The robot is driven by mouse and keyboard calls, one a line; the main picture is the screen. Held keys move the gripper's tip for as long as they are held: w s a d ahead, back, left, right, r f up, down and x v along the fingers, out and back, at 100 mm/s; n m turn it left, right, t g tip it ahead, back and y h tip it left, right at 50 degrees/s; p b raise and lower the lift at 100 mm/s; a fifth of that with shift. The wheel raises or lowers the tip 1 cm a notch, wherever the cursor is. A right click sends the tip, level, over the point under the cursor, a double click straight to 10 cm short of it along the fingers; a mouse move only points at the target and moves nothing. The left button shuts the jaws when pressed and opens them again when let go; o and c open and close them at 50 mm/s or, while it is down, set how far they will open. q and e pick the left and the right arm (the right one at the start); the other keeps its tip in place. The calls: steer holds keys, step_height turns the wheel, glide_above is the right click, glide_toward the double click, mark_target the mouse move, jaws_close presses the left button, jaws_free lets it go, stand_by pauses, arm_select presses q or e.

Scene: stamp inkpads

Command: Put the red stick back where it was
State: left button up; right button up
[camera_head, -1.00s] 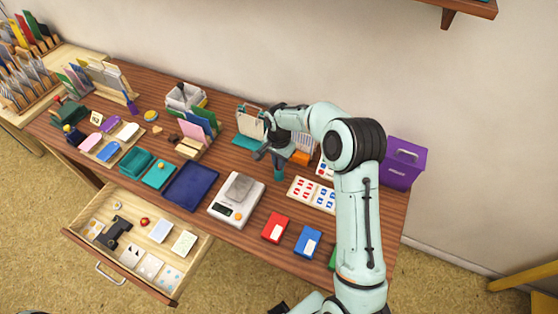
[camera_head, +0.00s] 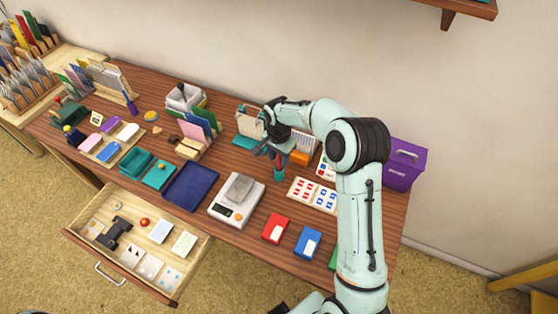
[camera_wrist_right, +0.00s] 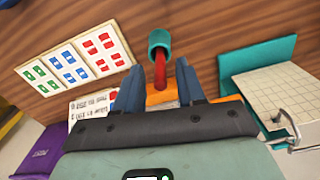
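The red stick (camera_wrist_right: 160,72) stands with one end in the small teal cup (camera_wrist_right: 159,38) in the right wrist view. It lies between the fingers of my right gripper (camera_wrist_right: 160,88), with a gap visible on each side, so the gripper looks open around it. In the head view the teal cup (camera_head: 279,174) stands on the table just below my right gripper (camera_head: 271,152). Only a bit of red shows there between the fingers. My left gripper is not in view.
A card with red and blue marks (camera_head: 312,194) lies right of the cup. A teal stand with a pale page (camera_head: 249,124) is close behind and left. An orange block (camera_head: 299,158) and purple bin (camera_head: 403,164) stand to the right. A scale (camera_head: 236,201) is front left.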

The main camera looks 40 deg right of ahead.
step_height(320, 180, up, 10)
steer(key=shift+f+p, duration=0.15)
steer(key=shift+p, duration=0.2)
steer(key=shift+s+f, duration=0.1)
stand_by(0.3)
